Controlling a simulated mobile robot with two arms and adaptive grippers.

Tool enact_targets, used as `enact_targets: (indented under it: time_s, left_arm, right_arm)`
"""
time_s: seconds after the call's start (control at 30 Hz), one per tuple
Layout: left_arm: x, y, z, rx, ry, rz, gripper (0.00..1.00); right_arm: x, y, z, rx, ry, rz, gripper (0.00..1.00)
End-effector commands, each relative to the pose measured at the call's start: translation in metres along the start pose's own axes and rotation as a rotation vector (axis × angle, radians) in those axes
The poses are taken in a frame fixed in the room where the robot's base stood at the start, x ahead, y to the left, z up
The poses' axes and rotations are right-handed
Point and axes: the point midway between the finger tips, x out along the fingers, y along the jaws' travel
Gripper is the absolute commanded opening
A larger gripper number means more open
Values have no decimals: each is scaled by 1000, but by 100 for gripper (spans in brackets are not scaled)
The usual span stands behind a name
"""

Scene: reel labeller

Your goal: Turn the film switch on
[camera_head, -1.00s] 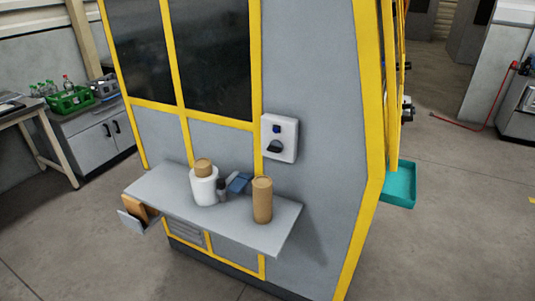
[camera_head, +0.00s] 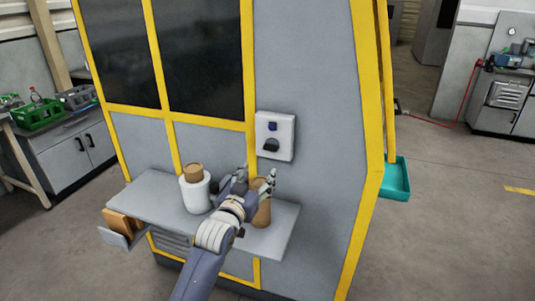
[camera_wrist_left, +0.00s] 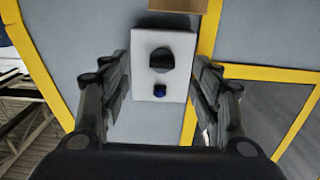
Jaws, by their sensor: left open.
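The film switch box is a white panel (camera_head: 288,137) on the grey machine wall, right of a yellow frame post. It carries a black rotary knob (camera_head: 271,145) below a small blue button (camera_head: 272,126). My left gripper (camera_head: 258,176) is open and empty, in front of the shelf and a little below the panel. In the left wrist view the panel (camera_wrist_left: 145,100) appears between the open fingers, with the black knob (camera_wrist_left: 161,60) and the blue part (camera_wrist_left: 159,91) clear of them. The knob's exact setting is hard to tell. My right gripper is not seen.
A grey shelf (camera_head: 150,199) juts out below the panel. On it stand a white roll (camera_head: 195,194) with a brown roll on top, and a brown cylinder (camera_head: 262,215) partly behind my left gripper. A teal tray (camera_head: 396,181) sticks out at the machine's right side.

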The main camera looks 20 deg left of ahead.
Motion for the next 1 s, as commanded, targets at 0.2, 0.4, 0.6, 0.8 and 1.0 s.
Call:
enact_targets:
  time_s: [0.2,0.4,0.6,0.8,1.0]
  left_arm:
    - [12,-2,-24,-6,51,-2,58]
    - [39,-2,-25,-5,50,-2,58]
    - [70,-2,-26,-5,49,-2,58]
    - [95,-2,-27,-5,49,-2,58]
    - [108,-2,-27,-5,49,-3,58]
  right_arm:
    - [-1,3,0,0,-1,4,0]
    - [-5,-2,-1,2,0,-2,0]
    - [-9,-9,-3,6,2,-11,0]
    - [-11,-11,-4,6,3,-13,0]
    - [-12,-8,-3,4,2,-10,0]
